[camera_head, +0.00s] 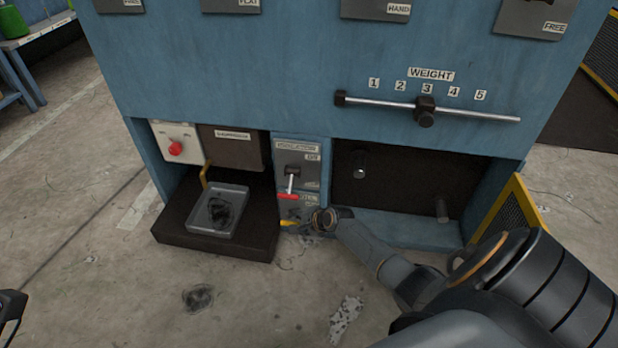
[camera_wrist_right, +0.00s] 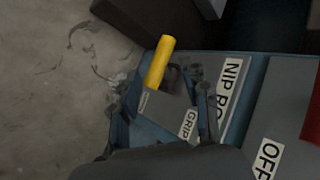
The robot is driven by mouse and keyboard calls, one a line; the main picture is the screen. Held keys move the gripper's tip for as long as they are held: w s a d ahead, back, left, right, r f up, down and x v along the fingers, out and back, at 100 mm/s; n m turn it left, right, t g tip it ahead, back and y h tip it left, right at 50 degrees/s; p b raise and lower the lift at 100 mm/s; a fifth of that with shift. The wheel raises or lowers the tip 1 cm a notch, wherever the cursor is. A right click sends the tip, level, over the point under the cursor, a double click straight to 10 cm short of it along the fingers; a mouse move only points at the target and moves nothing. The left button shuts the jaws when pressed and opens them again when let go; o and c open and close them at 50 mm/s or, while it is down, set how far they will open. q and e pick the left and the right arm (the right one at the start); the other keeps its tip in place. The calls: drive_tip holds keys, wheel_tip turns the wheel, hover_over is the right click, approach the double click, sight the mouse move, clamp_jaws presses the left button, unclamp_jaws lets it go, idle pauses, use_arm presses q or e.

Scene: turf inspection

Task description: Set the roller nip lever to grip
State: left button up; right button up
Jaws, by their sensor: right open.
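The roller nip lever has a yellow handle (camera_head: 289,223) low on the blue machine, on the lower of two small grey plates. In the right wrist view the yellow handle (camera_wrist_right: 160,62) stands out from a grey plate (camera_wrist_right: 160,108) with a "NIP RO…" label (camera_wrist_right: 232,84) and a "GRIP" label (camera_wrist_right: 188,125). My right gripper (camera_head: 313,220) is just right of the handle in the head view. Its dark open fingers (camera_wrist_right: 160,95) reach either side of the lever's lower part; I cannot tell whether they touch it. A dark part of my left gripper (camera_head: 10,308) shows at the left edge.
A red-handled lever (camera_head: 288,195) sits directly above, close to my right gripper. A dark ledge with a clear tray (camera_head: 218,211) juts out at left, below a red button (camera_head: 175,148). A recess (camera_head: 400,185) lies to the right. A yellow-framed mesh guard (camera_head: 500,205) stands near my right arm.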

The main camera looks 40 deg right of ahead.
drive_tip(key=v, duration=0.8)
drive_tip(key=shift+s+a+r, duration=0.1)
drive_tip(key=shift+r, duration=0.05)
